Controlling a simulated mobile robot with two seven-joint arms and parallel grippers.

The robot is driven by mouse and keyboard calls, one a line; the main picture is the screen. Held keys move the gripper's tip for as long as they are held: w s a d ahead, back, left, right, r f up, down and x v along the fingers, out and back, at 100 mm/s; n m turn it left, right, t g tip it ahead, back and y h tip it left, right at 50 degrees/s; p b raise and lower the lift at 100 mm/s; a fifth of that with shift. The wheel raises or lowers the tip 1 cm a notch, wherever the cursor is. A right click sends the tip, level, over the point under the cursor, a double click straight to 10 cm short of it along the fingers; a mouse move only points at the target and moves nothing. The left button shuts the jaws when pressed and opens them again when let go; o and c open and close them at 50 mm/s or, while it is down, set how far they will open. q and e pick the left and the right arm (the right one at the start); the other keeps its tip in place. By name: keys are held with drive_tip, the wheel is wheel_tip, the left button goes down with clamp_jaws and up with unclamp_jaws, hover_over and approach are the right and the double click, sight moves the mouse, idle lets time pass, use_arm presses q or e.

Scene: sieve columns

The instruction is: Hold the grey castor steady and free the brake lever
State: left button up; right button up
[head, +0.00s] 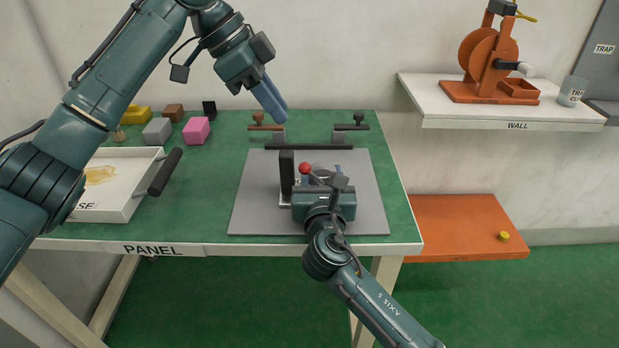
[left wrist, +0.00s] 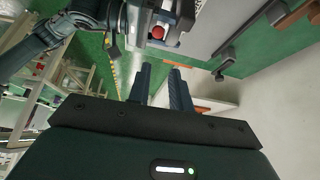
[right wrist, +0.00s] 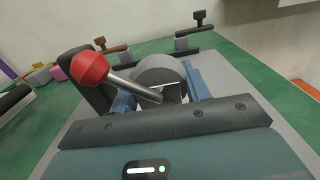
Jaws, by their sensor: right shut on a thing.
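The grey castor (right wrist: 160,70) sits on the grey mat, between the blue fingers of my right gripper (right wrist: 162,92); the gripper (head: 322,178) is shut on it and hides much of it in the head view. The brake lever (right wrist: 128,83) is a metal rod with a red knob (right wrist: 88,67), slanting up and left from the castor.
A black upright block (head: 286,172) stands just left of the lever. A dark bar (head: 309,147) and two clamp-like handles (head: 265,126) (head: 351,126) are behind. A white tray (head: 139,207) and coloured blocks (head: 196,130) are at left.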

use_arm(q)
drive_tip(key=f+n+t, duration=0.1)
drive_tip(key=f+n+h, duration=0.1)
drive_tip(key=f+n, duration=0.1)
drive_tip(key=d+f+n+t+h, duration=0.1)
drive_tip(key=f, duration=0.1)
drive_tip(key=shift+w+d+f+t, duration=0.1)
drive_tip(key=shift+w+f+t, duration=0.1)
drive_tip(key=shift+w+t, duration=0.15)
clamp_jaws()
drive_tip(key=s+f+n+t+h, duration=0.1)
drive_tip(key=s+f+n+t, duration=0.1)
drive_tip(key=n, duration=0.3)
drive_tip(key=s+a+f+n+t+h, duration=0.1)
drive_tip(key=s+f+n+t+h, duration=0.1)
drive_tip(key=n, duration=0.3)
drive_tip(key=s+a+f+n+t+h, duration=0.1)
drive_tip(key=s+f+n+t, duration=0.2)
drive_tip(key=s+n+t, duration=0.1)
drive_tip(key=shift+f+n+h, duration=0.3)
drive_tip(key=shift+f+n, duration=0.05)
drive_tip(key=shift+n, duration=0.55)
drive_tip(key=s+a+f+n+t+y, duration=0.1)
drive_tip(key=s+a+n+t, duration=0.3)
drive_tip(key=s+n, duration=0.4)
drive_tip(key=shift+s+a+f+n+t+y, duration=0.15)
drive_tip(key=shift+a+f+n+t+y, duration=0.35)
drive_tip(key=shift+n, duration=1.2)
drive_tip(key=shift+d+f, duration=0.15)
